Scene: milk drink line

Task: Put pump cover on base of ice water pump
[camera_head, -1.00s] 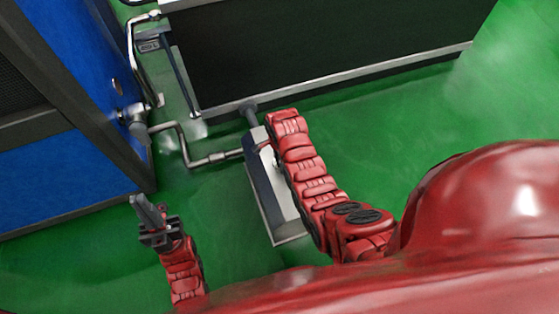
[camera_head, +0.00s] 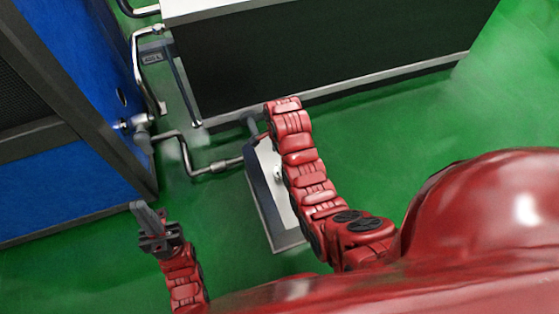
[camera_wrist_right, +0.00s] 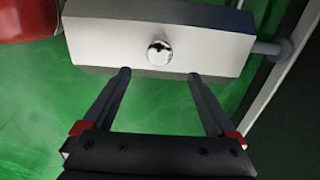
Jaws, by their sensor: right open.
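The pump cover (camera_head: 266,160) is a pale grey plate with a round metal knob, on top of the long, dark-sided pump body (camera_head: 260,194) on the floor. I cannot tell how it is seated on the base. In the right wrist view the cover (camera_wrist_right: 105,40) lies across the top with its shiny knob (camera_wrist_right: 159,52) near the middle. My right gripper (camera_wrist_right: 159,74) is open and empty, its fingertips at the cover's near edge, either side below the knob. In the head view my right arm hides that gripper. My left gripper (camera_head: 150,219) is away to the left; its jaw opening is unclear.
Pipes (camera_head: 215,167) run to the pump from the left. A blue cabinet (camera_head: 75,165) stands at the left, and a large dark unit (camera_head: 320,55) with a pale lower edge stands behind the pump. Green floor (camera_head: 410,115) is clear to the right.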

